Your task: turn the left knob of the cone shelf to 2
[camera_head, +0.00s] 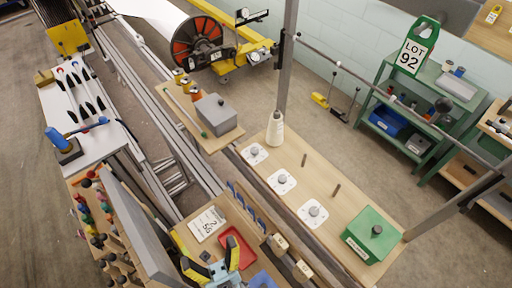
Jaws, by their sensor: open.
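The cone shelf (292,158) is a long wooden board running from the centre toward the lower right. Three grey knobs on white dial plates sit along its near side. The left knob (254,151) is at the upper-left end, close to a white thread cone (274,130). The middle knob (283,179) and the right knob (314,211) follow down the board. The dial marks are too small to read. My gripper (207,254), with yellow fingers, is at the bottom edge, open, below and left of the knobs and well apart from them. It is partly cut off by the frame.
A green box (371,236) stands at the shelf's right end, with bare pegs nearby. A grey box (216,114) is on a wooden board beyond the left knob. A red tray (236,249) and a number card (207,223) lie near my gripper. A grey post rises behind the cone.

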